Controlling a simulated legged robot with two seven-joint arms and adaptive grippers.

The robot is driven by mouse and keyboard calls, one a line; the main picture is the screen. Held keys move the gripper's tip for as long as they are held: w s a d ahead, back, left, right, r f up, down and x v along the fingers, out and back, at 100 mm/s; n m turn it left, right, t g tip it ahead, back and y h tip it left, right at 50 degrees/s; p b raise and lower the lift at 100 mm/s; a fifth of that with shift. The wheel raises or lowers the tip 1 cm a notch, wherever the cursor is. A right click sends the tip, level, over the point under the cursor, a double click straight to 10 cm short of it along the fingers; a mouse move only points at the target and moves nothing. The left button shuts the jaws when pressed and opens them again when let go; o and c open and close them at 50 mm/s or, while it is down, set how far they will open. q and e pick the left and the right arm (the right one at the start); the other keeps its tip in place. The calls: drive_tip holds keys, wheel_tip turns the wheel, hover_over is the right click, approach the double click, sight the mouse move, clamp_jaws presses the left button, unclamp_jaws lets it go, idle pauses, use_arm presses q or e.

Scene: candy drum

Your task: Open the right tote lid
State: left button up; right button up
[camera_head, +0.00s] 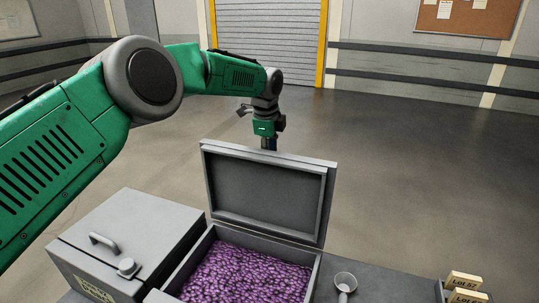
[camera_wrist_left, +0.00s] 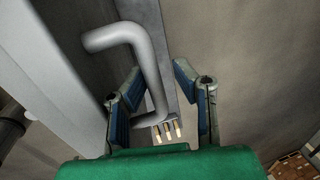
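The right tote (camera_head: 317,285) holds purple candies (camera_head: 245,272). Its grey lid (camera_head: 265,190) stands raised, close to upright, at the back of the tote. My left gripper (camera_head: 268,145) is behind the raised lid, its fingers mostly hidden by the lid's top edge. In the left wrist view, the gripper (camera_wrist_left: 158,70) has its fingers apart. A grey bent handle (camera_wrist_left: 148,60) passes into the gap between them, nearer the left finger. I cannot tell whether it touches that finger. My right gripper is not in view.
The left tote lid (camera_head: 150,225) is closed, with a handle (camera_head: 104,242) and a round knob on top. A metal scoop (camera_head: 345,282) lies right of the right tote. Lot tags (camera_head: 464,280) stand at the lower right. Open floor lies beyond.

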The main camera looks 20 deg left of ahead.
use_arm(q)
drive_tip(key=shift+s+d, duration=0.15)
drive_tip(key=shift+s, duration=0.05)
drive_tip(key=v, duration=1.2)
drive_tip(key=shift+w+f, duration=0.1)
drive_tip(key=shift+w, duration=0.05)
